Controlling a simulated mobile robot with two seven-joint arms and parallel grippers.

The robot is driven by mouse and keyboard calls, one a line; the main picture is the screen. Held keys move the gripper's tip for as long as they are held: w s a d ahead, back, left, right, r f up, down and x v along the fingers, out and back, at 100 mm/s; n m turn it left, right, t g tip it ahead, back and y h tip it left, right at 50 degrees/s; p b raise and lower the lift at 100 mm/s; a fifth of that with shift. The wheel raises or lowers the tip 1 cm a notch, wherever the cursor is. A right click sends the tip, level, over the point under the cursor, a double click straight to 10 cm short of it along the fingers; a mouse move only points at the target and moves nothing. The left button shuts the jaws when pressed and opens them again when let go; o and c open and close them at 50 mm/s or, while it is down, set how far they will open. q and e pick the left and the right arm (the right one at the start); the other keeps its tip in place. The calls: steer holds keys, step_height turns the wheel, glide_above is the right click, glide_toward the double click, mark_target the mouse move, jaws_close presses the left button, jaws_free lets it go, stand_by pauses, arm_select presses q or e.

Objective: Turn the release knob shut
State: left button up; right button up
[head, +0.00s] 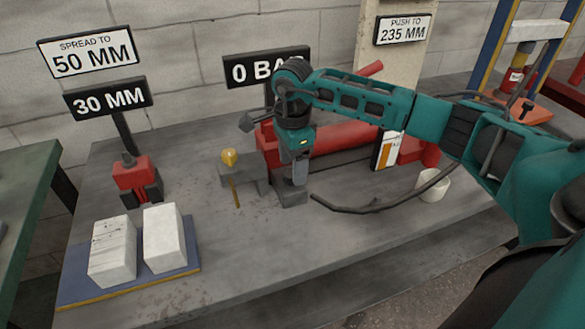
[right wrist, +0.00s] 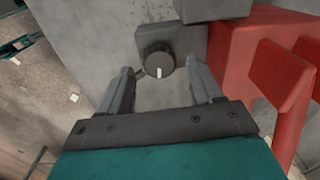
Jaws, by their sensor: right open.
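The release knob (right wrist: 157,62) is a dark round knob with a white pointer mark, on a grey block, in the right wrist view. The mark points toward the bottom of that view. My right gripper (right wrist: 160,78) is open and empty, with one finger on each side of the knob and gaps between. In the head view my right gripper (head: 299,172) points down over a grey block (head: 289,197) in front of the red pump body (head: 345,138). The knob is hidden there. My left gripper is not in view.
A sign reading "0 BA", partly covered by my arm, stands behind the pump (head: 240,70). A yellow-topped part (head: 229,157) sits left of the gripper. The bench front (head: 300,250) is clear.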

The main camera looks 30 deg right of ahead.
steer(key=shift+f, duration=0.7)
steer(key=shift+c, duration=0.5)
steer(key=c, duration=1)
steer(key=shift+o, duration=0.2)
